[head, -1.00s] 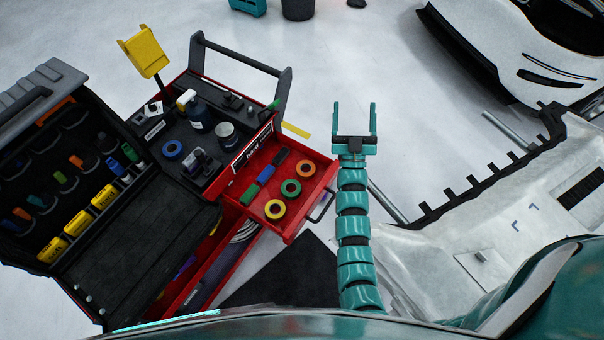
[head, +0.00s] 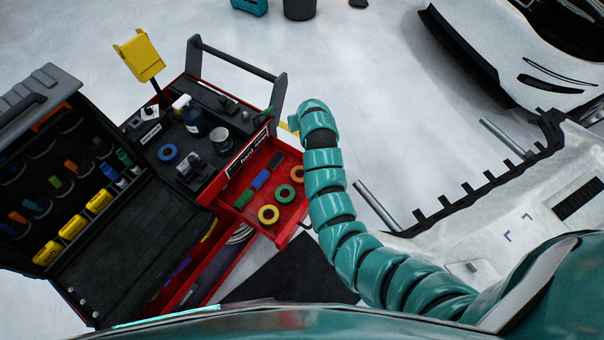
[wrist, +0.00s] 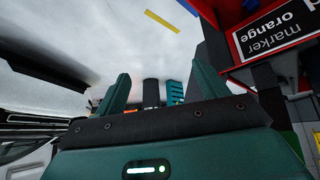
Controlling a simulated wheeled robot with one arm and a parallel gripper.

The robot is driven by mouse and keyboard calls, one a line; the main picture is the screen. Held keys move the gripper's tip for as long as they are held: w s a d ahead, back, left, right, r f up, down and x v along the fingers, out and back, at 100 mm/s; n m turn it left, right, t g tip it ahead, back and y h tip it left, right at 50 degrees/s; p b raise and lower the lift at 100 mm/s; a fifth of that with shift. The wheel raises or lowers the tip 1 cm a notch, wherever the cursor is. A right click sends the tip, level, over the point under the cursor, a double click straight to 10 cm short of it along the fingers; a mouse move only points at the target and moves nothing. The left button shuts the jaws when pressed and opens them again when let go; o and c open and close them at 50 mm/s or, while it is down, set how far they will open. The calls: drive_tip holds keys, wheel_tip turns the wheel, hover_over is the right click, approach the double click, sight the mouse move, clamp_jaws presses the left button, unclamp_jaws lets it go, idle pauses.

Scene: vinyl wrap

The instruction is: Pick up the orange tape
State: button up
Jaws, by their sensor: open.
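The orange tape (head: 297,174) is a ring lying in the open red drawer (head: 262,214), in its right part in the head view, close beside my arm. A green tape (head: 285,194) and a yellow tape (head: 268,215) lie near it. My gripper is largely hidden behind the bent end of my arm in the head view, above the drawer's far right corner. In the wrist view my gripper (wrist: 160,90) shows two teal fingers spread apart with nothing between them. The orange tape is not seen there.
A label plate (wrist: 282,30) is close at the upper right in the wrist view. The black cart handle (head: 235,58) rises behind the drawer. An open black toolbox (head: 130,235) stands at left. A white car panel (head: 480,235) lies at right.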

drive_tip(key=s+a+r+n+g+h, duration=0.1)
drive_tip(key=s+r+g, duration=0.15)
drive_tip(key=s, duration=0.25)
drive_tip(key=s+a+r+g, duration=0.1)
drive_tip(key=s+g, duration=0.3)
drive_tip(key=b, duration=0.2)
hover_over(301, 177)
drive_tip(key=shift+f, duration=7.5)
drive_tip(key=shift+a+f, duration=0.1)
drive_tip(key=shift+f, duration=0.9)
drive_tip(key=shift+c, duration=0.2)
drive_tip(key=c, duration=0.7)
